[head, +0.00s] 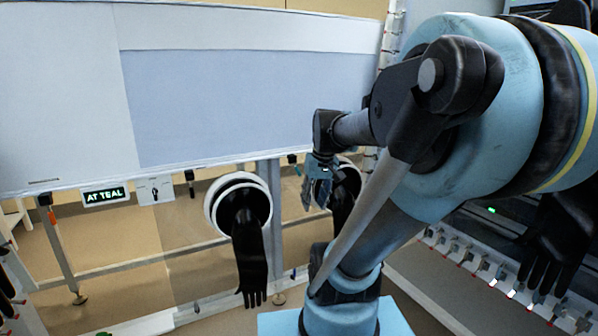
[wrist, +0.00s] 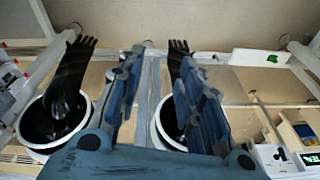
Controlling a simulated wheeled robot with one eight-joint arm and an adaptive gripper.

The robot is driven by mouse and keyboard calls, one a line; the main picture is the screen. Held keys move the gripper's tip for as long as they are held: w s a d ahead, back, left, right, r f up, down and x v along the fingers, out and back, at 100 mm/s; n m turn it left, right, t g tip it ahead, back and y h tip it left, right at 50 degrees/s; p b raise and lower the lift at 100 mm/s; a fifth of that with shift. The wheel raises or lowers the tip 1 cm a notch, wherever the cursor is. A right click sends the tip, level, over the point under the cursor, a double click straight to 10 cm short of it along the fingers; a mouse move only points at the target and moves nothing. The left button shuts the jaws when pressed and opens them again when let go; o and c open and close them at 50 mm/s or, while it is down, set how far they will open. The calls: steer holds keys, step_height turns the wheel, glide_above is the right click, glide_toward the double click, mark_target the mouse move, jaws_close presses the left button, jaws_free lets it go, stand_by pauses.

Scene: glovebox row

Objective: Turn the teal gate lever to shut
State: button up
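My gripper (head: 316,188) is in front of the right glove port in the head view. In the wrist view my gripper (wrist: 160,65) has its two blue fingers spread apart, with nothing between them. A small lever with a dark handle (head: 190,182) hangs below the front panel, right of the switch box. Another small dark, slightly teal handle (head: 292,158) hangs between the two ports. I cannot tell for sure which is the teal gate lever, nor its setting.
A lit sign reading AT TEAL (head: 105,195) and a white switch box (head: 155,189) sit under the panel (head: 250,110). The left glove port (head: 212,205) has a black glove (head: 250,262) hanging from it.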

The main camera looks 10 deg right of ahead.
steer(key=w+d+r+n+y, duration=0.1)
steer(key=w+r, duration=0.3)
steer(key=w, duration=0.3)
steer(key=w+d+r, duration=0.1)
steer(key=w+r, duration=0.4)
steer(key=w, duration=0.2)
steer(key=n+t+y, duration=0.1)
steer(key=n, duration=0.1)
glide_toward(298, 169)
steer(key=x, duration=0.9)
steer(key=shift+f, duration=0.25)
steer(key=shift+d, duration=0.1)
jaws_close()
